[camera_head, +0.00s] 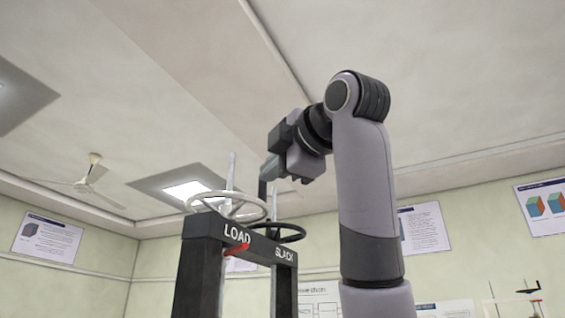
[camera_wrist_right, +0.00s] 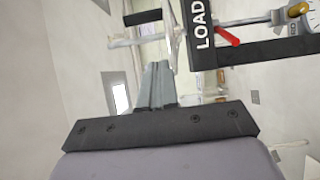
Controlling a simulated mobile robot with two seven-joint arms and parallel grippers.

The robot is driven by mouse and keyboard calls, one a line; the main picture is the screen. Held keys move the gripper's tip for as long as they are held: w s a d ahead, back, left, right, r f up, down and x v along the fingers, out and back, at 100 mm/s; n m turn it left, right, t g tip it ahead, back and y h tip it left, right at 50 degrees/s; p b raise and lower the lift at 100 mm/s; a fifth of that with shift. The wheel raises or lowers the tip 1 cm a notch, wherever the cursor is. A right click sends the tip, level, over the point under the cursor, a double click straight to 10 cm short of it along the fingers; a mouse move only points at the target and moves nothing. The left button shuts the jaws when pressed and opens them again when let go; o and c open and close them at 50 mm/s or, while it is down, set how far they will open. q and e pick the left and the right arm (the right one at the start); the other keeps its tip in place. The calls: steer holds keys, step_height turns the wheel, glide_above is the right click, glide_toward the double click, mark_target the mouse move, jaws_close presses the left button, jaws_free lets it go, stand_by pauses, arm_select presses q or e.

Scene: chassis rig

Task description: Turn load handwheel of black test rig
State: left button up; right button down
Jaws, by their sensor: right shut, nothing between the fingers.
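The black test rig (camera_head: 215,240) stands at lower centre in the head view, with LOAD and SLACK lettered on its top beam. The pale load handwheel (camera_head: 205,195) lies on top above the LOAD label. It shows at the upper part of the wrist view too, as a pale rim and spokes (camera_wrist_right: 127,42). My right gripper (camera_head: 263,194) hangs over the right side of that wheel; in the wrist view its fingers (camera_wrist_right: 156,84) are together and empty, pointing toward the wheel. I cannot tell whether they touch the rim. My left gripper is not in view.
A black handwheel (camera_head: 292,233) sits above the SLACK label, close to the right of the load wheel. A red pointer (camera_head: 237,248) sticks out from the beam. A gauge (camera_wrist_right: 302,14) shows at the wrist view's corner. The space left of the rig looks clear.

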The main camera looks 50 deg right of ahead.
mark_target(261, 196)
steer(key=w+d, duration=0.1)
steer(key=w, duration=0.1)
steer(key=w+d+p, duration=0.1)
steer(key=w, duration=0.1)
steer(key=w+d+p, duration=0.1)
steer(key=w+d, duration=0.1)
steer(key=shift+w, duration=0.1)
steer(key=shift+w+d, duration=0.25)
steer(key=shift+d, duration=0.1)
steer(key=shift+w+d+n+y, duration=0.25)
steer(key=shift+d+n+y, duration=0.25)
steer(key=shift+d+y, duration=0.3)
steer(key=shift+a, duration=0.15)
